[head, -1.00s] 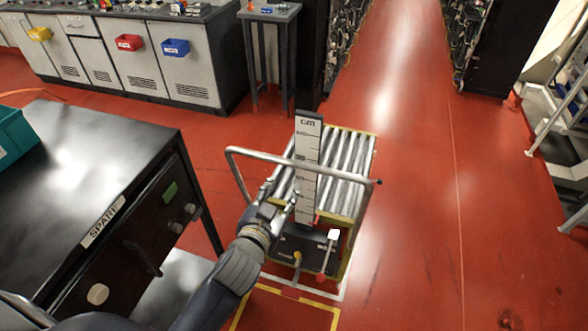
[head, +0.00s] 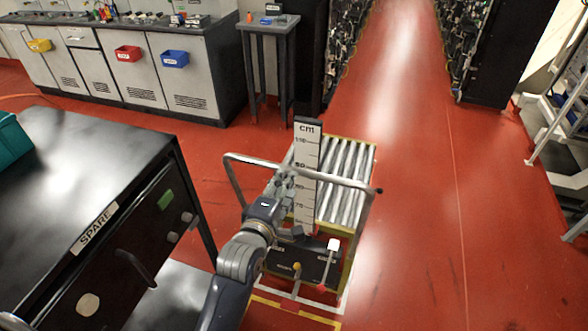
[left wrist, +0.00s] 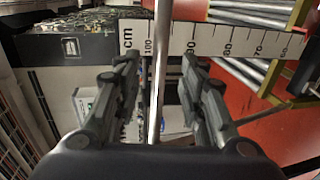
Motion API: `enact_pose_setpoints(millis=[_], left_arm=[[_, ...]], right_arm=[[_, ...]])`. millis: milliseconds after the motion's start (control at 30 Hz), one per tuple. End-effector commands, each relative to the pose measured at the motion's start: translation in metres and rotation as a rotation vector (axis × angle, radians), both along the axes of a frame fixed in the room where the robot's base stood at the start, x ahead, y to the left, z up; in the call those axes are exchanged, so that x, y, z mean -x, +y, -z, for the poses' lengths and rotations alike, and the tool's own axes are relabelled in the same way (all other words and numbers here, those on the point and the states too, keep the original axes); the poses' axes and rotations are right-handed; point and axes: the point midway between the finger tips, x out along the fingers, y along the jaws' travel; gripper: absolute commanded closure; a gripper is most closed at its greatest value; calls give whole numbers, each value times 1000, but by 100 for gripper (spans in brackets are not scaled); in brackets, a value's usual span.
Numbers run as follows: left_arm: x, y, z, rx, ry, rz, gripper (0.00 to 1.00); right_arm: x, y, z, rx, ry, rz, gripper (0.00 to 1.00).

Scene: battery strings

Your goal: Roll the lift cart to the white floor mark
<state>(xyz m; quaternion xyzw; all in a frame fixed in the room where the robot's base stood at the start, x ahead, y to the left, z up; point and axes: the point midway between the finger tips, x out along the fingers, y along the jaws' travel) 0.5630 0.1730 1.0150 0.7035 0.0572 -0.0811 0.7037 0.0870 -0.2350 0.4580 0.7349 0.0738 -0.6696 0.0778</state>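The lift cart (head: 345,190) has a roller top, a bent metal push handle (head: 345,180) and an upright cm scale (head: 306,165). My left gripper (head: 284,188) is at the handle, left of the scale. In the left wrist view its two fingers (left wrist: 158,65) stand on either side of the handle bar (left wrist: 158,100), with gaps visible, so it is open around the bar. The right gripper is not in view.
A black table marked SPARE (head: 60,155) stands close on the left. A small stand (head: 268,25) and grey cabinets (head: 190,85) are behind. The red aisle (head: 410,150) on the right is clear.

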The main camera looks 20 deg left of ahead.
Motion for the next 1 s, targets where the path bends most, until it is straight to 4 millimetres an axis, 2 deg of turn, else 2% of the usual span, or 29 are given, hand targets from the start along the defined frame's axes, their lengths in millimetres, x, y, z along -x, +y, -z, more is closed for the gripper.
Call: enact_pose_setpoints(millis=[200,500,700,967,1000], left_arm=[[-36,-1,5,-4,0,1,63],[-70,-3,13,-4,0,1,63],[-77,-3,15,-4,0,1,63],[-77,-3,16,-4,0,1,63],[-77,-3,16,-4,0,1,72]], right_arm=[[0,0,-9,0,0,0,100],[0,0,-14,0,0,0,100],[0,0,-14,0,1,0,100],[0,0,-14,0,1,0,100],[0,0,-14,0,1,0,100]])
